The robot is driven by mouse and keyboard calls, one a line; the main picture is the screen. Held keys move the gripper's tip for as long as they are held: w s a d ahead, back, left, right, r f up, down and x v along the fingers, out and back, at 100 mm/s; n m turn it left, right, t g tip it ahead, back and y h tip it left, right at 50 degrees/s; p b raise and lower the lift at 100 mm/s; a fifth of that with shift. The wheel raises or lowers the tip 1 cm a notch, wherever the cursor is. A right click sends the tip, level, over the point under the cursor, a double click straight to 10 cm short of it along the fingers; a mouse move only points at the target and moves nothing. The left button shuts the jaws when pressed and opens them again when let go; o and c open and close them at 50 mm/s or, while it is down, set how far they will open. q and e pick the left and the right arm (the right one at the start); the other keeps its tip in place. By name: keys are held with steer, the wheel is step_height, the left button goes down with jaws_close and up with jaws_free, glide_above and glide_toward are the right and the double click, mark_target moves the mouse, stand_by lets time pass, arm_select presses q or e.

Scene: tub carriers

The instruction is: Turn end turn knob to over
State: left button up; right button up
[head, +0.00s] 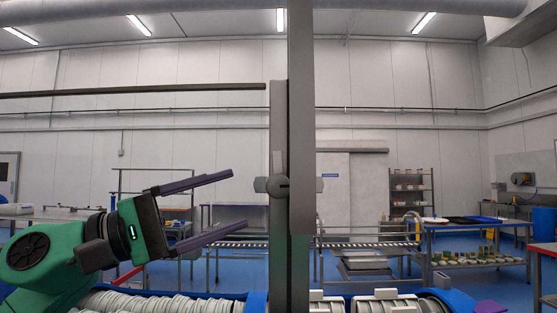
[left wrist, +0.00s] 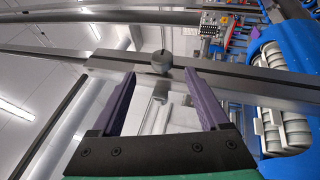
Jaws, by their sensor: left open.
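The turn knob (head: 282,187) is a small grey round hub with short arms, mounted on the grey upright post (head: 279,110). One arm points up and a stub points left toward my gripper. In the left wrist view the knob (left wrist: 162,61) shows as a round grey end on the post, just past the fingertips and between their lines. My left gripper (head: 238,198) is open, its two purple fingers spread above and below the knob's height, a little left of it. The fingers look empty and apart from the knob. My right gripper is not in view.
A blue-edged conveyor (head: 255,302) with stacked white tubs (head: 150,304) runs along the bottom. Tables and a shelf (head: 411,190) stand far behind. Space left of the knob looks clear.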

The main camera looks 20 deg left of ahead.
mark_target(279, 186)
arm_select(q)
steer(key=p+x, duration=0.2)
steer(key=r+p+x, duration=0.1)
steer(key=x, duration=0.2)
steer(key=shift+r+p, duration=0.1)
steer(key=shift+p, duration=0.3)
steer(key=w+d+p, duration=0.2)
steer(key=shift+w+d+r+p, duration=0.1)
steer(key=shift+w+d+p, duration=0.1)
steer(key=shift+w+p, duration=0.15)
steer(key=shift+w+d, duration=0.25)
steer(key=shift+d, duration=0.2)
steer(key=shift+s+f, duration=0.15)
steer(key=shift+f, duration=0.1)
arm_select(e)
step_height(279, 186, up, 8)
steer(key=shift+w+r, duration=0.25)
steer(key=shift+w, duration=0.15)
arm_select(q)
jaws_close()
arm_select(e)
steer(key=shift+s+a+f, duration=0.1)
